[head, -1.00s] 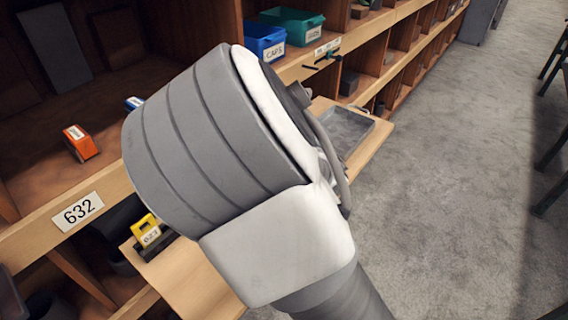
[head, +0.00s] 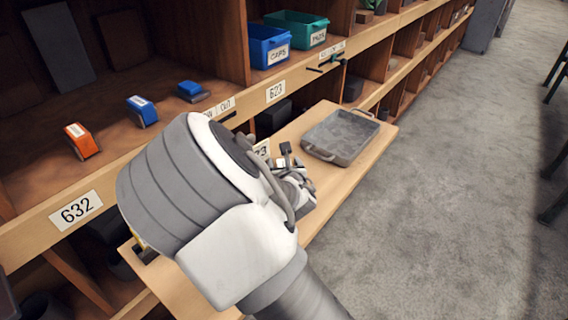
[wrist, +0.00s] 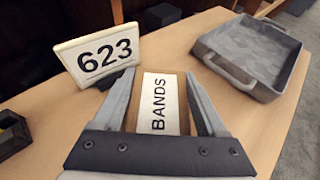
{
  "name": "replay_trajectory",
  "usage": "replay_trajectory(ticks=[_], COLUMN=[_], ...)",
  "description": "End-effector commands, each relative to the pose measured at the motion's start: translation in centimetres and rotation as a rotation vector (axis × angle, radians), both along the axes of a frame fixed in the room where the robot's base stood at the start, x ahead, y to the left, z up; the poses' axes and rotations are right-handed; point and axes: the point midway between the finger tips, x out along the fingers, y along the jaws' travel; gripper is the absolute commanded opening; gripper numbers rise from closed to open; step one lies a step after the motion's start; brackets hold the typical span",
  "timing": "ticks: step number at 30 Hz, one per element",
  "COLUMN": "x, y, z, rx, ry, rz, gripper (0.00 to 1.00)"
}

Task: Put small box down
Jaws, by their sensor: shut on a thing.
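The small box (wrist: 162,105) has a white label reading BANDS. In the wrist view it sits between the two fingers of my gripper (wrist: 160,98), which is shut on it. The box is over the pull-out wooden board (wrist: 45,105); I cannot tell whether it touches the board. In the head view my gripper (head: 294,190) is low over the same board (head: 335,185), left of the grey tray, and my wrist partly hides it. The box is not clear in that view.
A 623 sign (wrist: 97,55) stands just left of the box. The grey handled tray (head: 341,136) is on the right of the board. A dark object (wrist: 12,135) lies at the left. Blue (head: 269,46) and green (head: 296,28) bins stand on the shelf above.

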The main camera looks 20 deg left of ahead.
Motion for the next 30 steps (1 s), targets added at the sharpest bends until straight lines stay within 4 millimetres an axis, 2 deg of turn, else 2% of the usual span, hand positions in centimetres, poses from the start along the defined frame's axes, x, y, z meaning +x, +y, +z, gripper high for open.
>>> replay_trajectory(ticks=[3,4,8,18,23,30], x=[0.0,0.0,0.0,0.0,-2.1,-6.4], y=[0.0,0.0,0.0,0.0,-0.7,-2.5], z=[-0.4,-0.4,-0.3,0.3,1.0,3.0], rx=[0.0,0.0,0.0,0.001,0.0,0.0], ry=[-0.001,0.0,0.001,0.0,0.002,0.002], rz=[0.0,0.0,0.0,0.0,0.001,0.002], gripper=[0.0,0.78,1.0,1.0,1.0,1.0])
